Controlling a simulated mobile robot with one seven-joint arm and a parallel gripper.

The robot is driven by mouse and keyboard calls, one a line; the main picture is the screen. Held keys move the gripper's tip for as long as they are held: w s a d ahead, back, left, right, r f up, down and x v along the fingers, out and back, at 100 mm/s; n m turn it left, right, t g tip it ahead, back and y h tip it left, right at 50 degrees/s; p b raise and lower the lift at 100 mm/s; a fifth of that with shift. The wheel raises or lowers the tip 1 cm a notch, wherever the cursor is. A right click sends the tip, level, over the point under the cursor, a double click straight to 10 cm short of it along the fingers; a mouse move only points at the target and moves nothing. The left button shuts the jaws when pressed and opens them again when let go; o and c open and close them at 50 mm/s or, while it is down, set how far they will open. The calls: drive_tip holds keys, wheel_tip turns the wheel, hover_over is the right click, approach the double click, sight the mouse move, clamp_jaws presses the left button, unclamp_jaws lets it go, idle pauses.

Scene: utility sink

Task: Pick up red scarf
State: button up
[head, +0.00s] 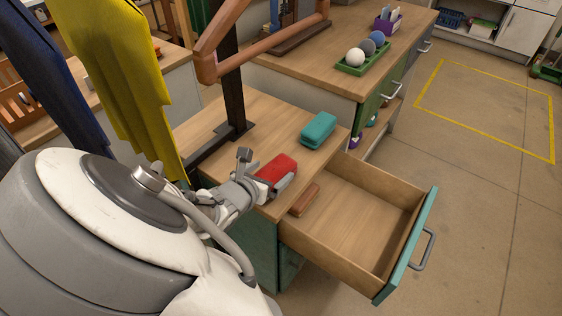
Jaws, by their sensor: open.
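A small red folded bundle (277,167), which looks like the red scarf, lies near the front edge of the wooden cabinet top. My gripper (264,171) is open at the bundle's near left side. One finger shows to the left of the bundle and the other overlaps its lower right side. The near part of the bundle is partly hidden by my gripper. I cannot tell whether the fingers touch it.
A teal case (318,130) lies behind the bundle. An open drawer (362,222) juts out to the right, with a brown block (304,199) inside. A dark post (231,85) rises behind my gripper; a yellow garment (127,75) hangs to the left.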

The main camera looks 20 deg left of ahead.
drive_tip(key=c, duration=1.1)
drive_tip(key=shift+r, duration=0.1)
